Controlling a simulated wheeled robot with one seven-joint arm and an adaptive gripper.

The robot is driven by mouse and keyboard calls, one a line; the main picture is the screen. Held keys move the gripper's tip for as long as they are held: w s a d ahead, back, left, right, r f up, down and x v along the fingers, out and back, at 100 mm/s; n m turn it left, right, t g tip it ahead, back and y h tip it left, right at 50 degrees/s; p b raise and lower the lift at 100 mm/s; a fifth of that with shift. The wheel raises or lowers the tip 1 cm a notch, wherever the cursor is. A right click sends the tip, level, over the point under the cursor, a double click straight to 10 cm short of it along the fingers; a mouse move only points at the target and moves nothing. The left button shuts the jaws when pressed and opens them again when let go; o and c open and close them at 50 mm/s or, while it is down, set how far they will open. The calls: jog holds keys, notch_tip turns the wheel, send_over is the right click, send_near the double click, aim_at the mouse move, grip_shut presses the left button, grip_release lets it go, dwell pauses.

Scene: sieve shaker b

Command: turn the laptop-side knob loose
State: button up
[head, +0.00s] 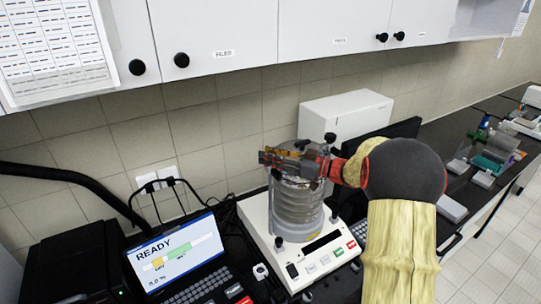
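The sieve shaker (297,205) stands on the bench right of the laptop (178,262), with a stack of clear round sieves on a white base. My gripper (272,158) reaches in from the right and lies level across the top of the stack, its tip toward the laptop side. The gripper covers the laptop-side top of the shaker, so the knob there cannot be made out. A dark knob (330,138) shows at the back right of the stack top. The finger gap is too small and cluttered to read, and whether the fingers touch a knob is unclear.
The laptop screen reads READY. The shaker's base (316,267) has a display and buttons in front. A white box (345,112) and a dark monitor stand behind. Wall cabinets (215,35) hang above. Other lab items (487,155) stand far right.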

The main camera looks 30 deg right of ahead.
jog(key=o, duration=0.5)
jog(key=v, duration=1.2)
jog(key=shift+r, duration=0.1)
